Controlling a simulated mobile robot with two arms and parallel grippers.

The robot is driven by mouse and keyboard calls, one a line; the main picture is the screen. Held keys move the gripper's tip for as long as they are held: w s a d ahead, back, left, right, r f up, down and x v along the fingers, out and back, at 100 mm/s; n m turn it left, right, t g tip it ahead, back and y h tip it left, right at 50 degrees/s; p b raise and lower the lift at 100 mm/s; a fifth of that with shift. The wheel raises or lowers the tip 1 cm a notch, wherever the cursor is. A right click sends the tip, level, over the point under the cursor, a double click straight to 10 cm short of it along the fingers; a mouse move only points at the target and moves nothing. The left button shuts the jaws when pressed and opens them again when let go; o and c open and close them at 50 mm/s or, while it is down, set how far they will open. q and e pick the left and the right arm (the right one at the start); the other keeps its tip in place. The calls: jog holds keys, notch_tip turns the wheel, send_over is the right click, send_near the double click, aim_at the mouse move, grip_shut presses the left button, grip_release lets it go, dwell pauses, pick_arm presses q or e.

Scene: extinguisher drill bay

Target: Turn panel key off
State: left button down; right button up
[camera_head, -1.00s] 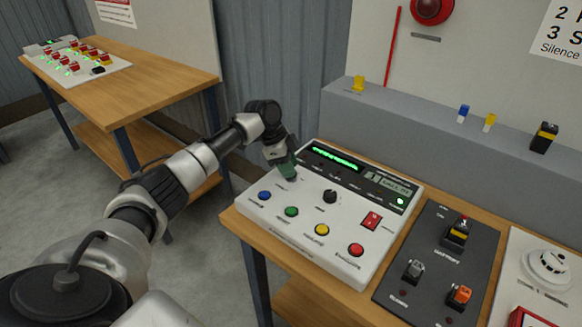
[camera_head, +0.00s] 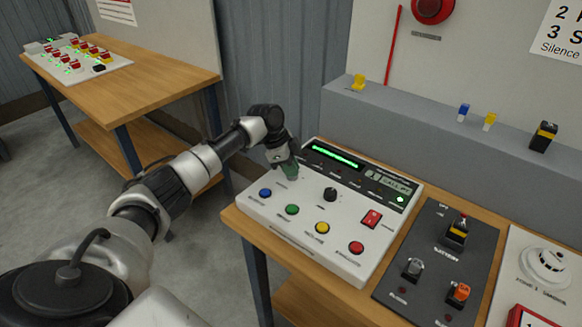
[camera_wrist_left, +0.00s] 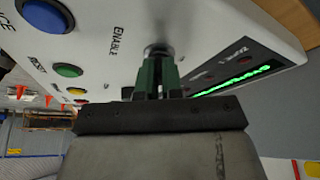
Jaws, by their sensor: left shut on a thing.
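The white control panel (camera_head: 345,222) lies on the wooden bench, with a lit green display strip and a black knob. My left gripper (camera_head: 289,172) reaches down to the panel's far left part. In the left wrist view its green fingers (camera_wrist_left: 157,78) are shut at a round metallic key switch (camera_wrist_left: 158,49) next to the ENABLE label. The key itself is mostly hidden between the fingers, so its angle cannot be read. My right gripper is not in view.
Blue (camera_head: 265,193), green (camera_head: 292,209), yellow (camera_head: 322,228) and red (camera_head: 356,248) buttons line the panel's front. A red rocker switch (camera_head: 371,218) sits at its right. A dark switch plate (camera_head: 425,245) lies beside the panel. A grey ledge (camera_head: 420,125) rises behind.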

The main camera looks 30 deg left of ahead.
pick_arm(q)
jog(key=shift+r+n+p, duration=0.15)
jog(key=shift+n+p, duration=0.15)
jog(key=shift+p, duration=0.15)
jog(key=n+t+y+p, duration=0.1)
jog(key=n+p, duration=0.3)
jog(key=p, duration=0.1)
jog(key=n+t+y+p, duration=0.1)
jog(key=n+p, duration=0.3)
jog(key=p, duration=0.1)
jog(key=shift+s+d+r, duration=0.1)
jog(key=shift+d, duration=0.05)
jog(key=shift+n+t+y+p, duration=0.3)
jog(key=shift+n+y+p, duration=0.5)
jog(key=shift+n+p, duration=0.75)
jog(key=shift+f+n, duration=0.2)
jog(key=shift+n, duration=0.05)
jog(key=c, duration=1.3)
grip_release()
jog(key=b+v, duration=0.1)
jog(key=v, duration=0.9)
jog(key=shift+s+r+b, duration=0.1)
jog(key=shift+r+b, duration=0.2)
jog(key=shift+r, duration=0.1)
